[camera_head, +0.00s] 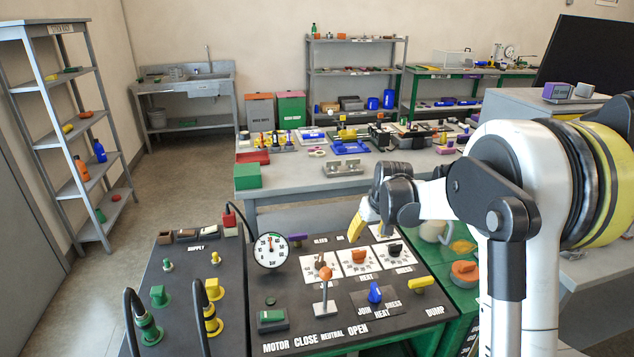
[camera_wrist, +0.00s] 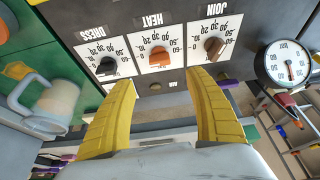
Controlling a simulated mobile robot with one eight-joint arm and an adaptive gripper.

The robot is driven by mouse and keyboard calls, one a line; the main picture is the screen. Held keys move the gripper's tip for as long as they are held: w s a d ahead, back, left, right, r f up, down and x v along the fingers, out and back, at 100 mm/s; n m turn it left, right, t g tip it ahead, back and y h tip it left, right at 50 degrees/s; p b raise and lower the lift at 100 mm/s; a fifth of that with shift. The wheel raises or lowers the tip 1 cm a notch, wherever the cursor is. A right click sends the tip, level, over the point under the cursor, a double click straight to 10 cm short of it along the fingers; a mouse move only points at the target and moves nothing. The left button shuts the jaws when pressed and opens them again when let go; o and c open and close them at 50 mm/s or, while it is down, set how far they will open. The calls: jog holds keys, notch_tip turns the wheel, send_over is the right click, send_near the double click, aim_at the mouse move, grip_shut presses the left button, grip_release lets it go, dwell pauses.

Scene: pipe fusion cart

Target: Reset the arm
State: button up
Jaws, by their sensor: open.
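My gripper (camera_wrist: 160,82) is open and empty, with its two yellow fingers apart in the wrist view. In the head view my gripper (camera_head: 357,226) hangs above the back part of the dark control panel (camera_head: 410,318), and one yellow finger shows clearly. My arm reaches in from the right side and bends down at the wrist. In the wrist view the orange heat knob (camera_wrist: 160,57) lies between and beyond the fingertips. The black dress knob (camera_wrist: 106,66) and the dark join knob (camera_wrist: 214,45) sit to either side. I see no contact with the panel.
A round gauge (camera_head: 270,249) stands up at the panel's left. An orange-topped lever (camera_head: 325,285), a blue knob (camera_head: 375,293) and a yellow handle (camera_head: 424,284) rise from the panel. A grey workbench (camera_head: 290,183) with tools lies behind. A pitcher (camera_wrist: 42,103) stands beside the panel.

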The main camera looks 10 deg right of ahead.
jog(key=s+a+r+t, duration=0.1)
jog(key=s+a+r, duration=0.2)
jog(key=s+r, duration=0.4)
jog(key=s+a+r, duration=0.3)
jog(key=s+r, duration=0.2)
jog(key=s, duration=0.4)
jog(key=s+a+f+t, duration=0.1)
jog(key=s+a+f, duration=0.1)
jog(key=s, duration=1.5)
jog(key=shift+s+a+f+m+t, duration=0.15)
jog(key=shift+s+a+m+t, duration=0.2)
jog(key=shift+a, duration=0.3)
